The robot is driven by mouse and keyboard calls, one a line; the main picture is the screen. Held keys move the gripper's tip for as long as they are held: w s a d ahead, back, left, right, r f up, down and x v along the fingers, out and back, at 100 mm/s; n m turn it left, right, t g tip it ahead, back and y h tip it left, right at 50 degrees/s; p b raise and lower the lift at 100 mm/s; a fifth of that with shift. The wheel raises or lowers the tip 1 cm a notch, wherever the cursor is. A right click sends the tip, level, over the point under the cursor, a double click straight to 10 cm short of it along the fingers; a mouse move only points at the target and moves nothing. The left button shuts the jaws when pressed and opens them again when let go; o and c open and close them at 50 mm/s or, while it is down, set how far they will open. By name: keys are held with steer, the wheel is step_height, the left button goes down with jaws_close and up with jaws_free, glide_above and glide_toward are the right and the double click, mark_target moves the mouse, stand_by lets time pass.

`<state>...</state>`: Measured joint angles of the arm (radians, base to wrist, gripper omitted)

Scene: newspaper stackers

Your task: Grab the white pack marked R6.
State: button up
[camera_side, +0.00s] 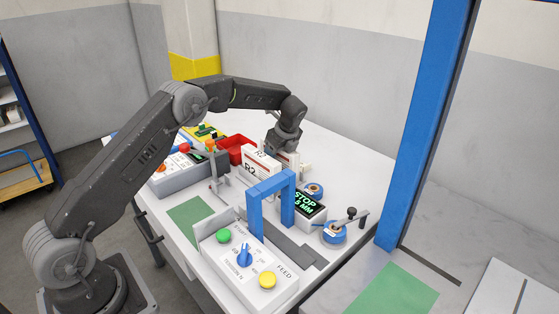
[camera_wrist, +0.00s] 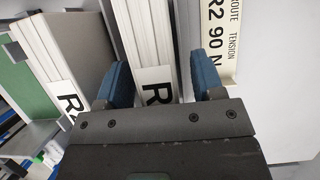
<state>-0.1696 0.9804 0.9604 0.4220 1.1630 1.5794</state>
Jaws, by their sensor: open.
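My gripper (camera_side: 286,152) is open, pointing down over the white packs in the middle of the table. In the wrist view its two blue fingertips (camera_wrist: 162,78) stand on either side of a white pack (camera_wrist: 140,30), whose label shows an R; the character after it is hidden by my gripper. A second white pack (camera_wrist: 62,48) lies left of the left finger, its label also cut off after the R. In the side view a white pack front marked R2 (camera_side: 254,170) shows before my gripper. I cannot tell which pack is R6.
A plate reading R2 90 N (camera_wrist: 221,45) is right of the right finger. A blue arch (camera_side: 272,186), a STOP display (camera_side: 307,203) and a button panel (camera_side: 262,262) stand in front. A red bin (camera_side: 232,148) is behind to the left.

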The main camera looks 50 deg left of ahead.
steer(key=shift+c, duration=0.3)
jaws_close()
stand_by(0.4)
